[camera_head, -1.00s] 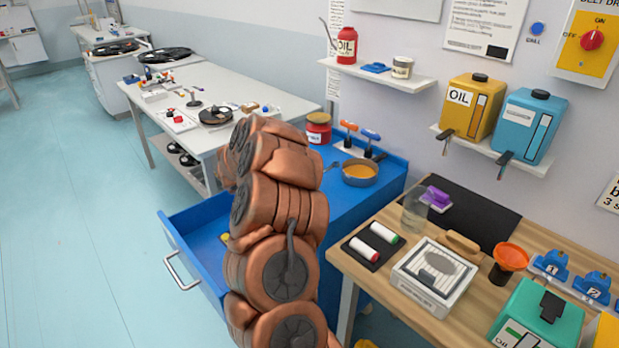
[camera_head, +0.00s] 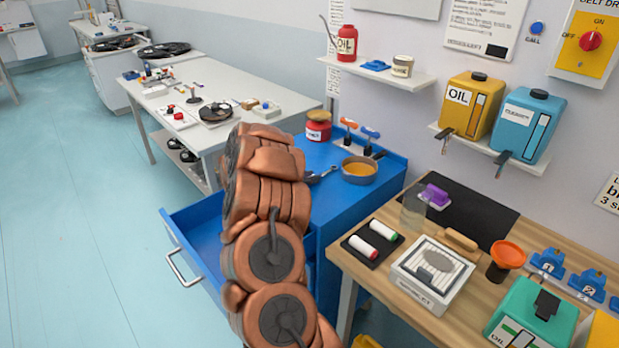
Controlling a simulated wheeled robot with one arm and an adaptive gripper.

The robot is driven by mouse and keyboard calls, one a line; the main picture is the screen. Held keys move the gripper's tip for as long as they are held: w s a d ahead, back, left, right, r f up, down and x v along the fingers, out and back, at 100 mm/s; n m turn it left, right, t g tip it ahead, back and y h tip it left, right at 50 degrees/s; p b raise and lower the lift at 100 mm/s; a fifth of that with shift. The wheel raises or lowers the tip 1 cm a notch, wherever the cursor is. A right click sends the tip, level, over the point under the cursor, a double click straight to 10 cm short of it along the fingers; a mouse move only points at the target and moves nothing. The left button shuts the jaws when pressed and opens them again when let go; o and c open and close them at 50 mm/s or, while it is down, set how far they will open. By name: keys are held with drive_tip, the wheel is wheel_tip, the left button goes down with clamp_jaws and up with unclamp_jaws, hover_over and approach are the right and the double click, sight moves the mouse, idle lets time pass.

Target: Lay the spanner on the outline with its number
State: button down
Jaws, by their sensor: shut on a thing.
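A small grey spanner (camera_head: 329,170) shows just past my arm, above the blue cabinet top and left of the pan. The dark tip of my gripper (camera_head: 314,178) shows beside it, mostly hidden behind my copper-coloured arm. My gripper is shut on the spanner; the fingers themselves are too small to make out. The blue drawer (camera_head: 196,232) below is pulled open, and my arm covers its right part. No numbered outline can be made out in this view.
On the blue cabinet (camera_head: 338,212) stand a grey pan (camera_head: 360,171) of amber liquid, a red jar (camera_head: 318,127) and a rack with orange and blue handles (camera_head: 359,138). A crowded wooden bench (camera_head: 370,276) stands right. Open floor lies left.

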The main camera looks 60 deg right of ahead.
drive_tip(key=shift+f, duration=0.1)
drive_tip(key=c, duration=1)
unclamp_jaws()
drive_tip(key=b+v, duration=0.3)
drive_tip(key=v, duration=0.9)
drive_tip(key=shift+s, duration=0.1)
